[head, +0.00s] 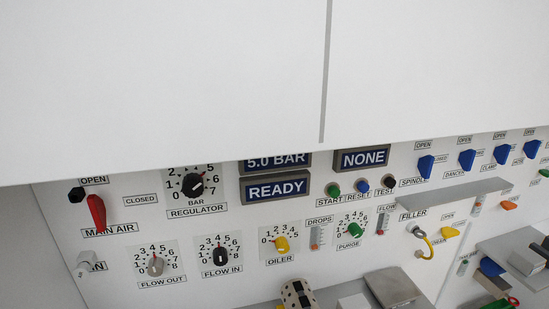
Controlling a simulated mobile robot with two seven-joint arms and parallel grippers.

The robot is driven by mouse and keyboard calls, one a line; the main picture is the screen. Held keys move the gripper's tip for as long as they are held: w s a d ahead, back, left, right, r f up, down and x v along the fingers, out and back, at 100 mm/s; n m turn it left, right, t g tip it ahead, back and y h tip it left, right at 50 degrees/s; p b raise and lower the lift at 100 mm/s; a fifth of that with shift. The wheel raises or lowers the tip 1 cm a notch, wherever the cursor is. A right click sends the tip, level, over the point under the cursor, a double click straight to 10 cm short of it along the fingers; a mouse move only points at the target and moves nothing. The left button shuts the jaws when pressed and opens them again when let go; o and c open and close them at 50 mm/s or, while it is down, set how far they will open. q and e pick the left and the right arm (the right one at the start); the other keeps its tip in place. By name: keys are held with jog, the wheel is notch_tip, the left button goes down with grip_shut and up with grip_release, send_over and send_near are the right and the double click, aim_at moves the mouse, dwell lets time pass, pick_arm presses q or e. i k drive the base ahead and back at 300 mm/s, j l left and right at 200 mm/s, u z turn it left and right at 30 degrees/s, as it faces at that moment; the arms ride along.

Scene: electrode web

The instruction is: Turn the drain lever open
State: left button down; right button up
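The drain lever (452,233) is a small yellow handle on the white panel, at the right in the head view. An OPEN label (448,215) sits above it and a small label is at its right, too small to read surely. The DRAIN label (438,240) is at its lower left. The handle slants toward the lower right; its exact setting is too small to tell. I cannot make out either of my grippers in this view, and nothing is seen touching the lever.
Left of the lever are the filler cap (416,230) and its yellow loop (428,246). A grey ledge (455,192) juts out above. A large white cover (160,80) fills the top. Grey blocks (393,288) and a pale, dark-spotted part (296,293) stand at the bottom.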

aim_at(447, 232)
jog(key=z, duration=1.3)
